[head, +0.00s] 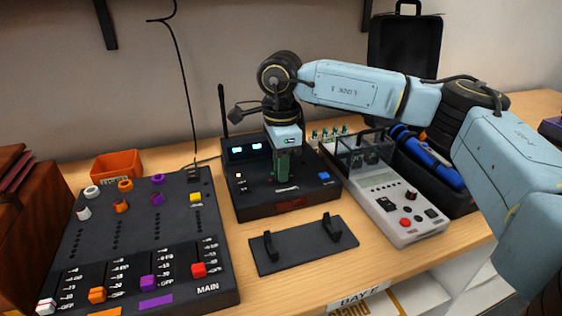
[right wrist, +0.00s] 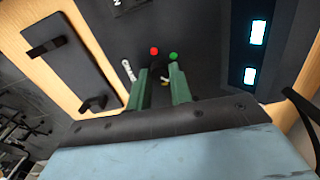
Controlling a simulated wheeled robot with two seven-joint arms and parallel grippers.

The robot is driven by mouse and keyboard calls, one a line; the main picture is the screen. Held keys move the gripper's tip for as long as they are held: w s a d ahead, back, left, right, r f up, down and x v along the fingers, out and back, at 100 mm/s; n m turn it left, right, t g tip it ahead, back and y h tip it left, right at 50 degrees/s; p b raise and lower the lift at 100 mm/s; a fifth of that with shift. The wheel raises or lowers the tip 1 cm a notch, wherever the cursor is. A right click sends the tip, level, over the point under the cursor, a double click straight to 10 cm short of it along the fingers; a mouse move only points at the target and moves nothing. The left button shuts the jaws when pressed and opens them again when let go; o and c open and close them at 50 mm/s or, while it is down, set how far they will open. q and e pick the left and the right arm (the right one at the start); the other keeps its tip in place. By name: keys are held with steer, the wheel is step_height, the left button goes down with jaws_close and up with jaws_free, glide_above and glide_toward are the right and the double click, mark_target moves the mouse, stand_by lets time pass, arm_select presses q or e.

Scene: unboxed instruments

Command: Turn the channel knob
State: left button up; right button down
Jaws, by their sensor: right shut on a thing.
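The black radio unit (head: 250,206) with an antenna and two lit cyan displays stands in the middle of the table. My right gripper (head: 283,180) points down onto its top panel. In the right wrist view its green fingers (right wrist: 160,82) are shut on a small dark knob (right wrist: 160,71) with a yellowish mark. The fingers hide most of the knob, and I cannot read its setting. A red light (right wrist: 154,51) and a green light (right wrist: 174,56) sit just beyond the fingers. My left gripper is not in view.
A mixing console (head: 140,240) with colored knobs and faders is at left, an orange bin (head: 117,165) behind it. A black cradle plate (head: 304,246) lies in front of the unit. A grey instrument (head: 395,205) and a black case (head: 440,190) stand close on the right.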

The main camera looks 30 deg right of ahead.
steer(key=m+p, duration=0.1)
steer(key=m, duration=0.3)
steer(key=shift+r+m, duration=0.1)
steer(key=shift+m, duration=0.2)
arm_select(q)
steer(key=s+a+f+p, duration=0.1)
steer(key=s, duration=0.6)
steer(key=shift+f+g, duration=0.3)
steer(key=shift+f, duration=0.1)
arm_select(e)
steer(key=shift+m, duration=1.9)
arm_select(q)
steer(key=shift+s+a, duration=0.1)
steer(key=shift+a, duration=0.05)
arm_select(e)
steer(key=c, duration=1.3)
jaws_free()
steer(key=shift+o, duration=0.2)
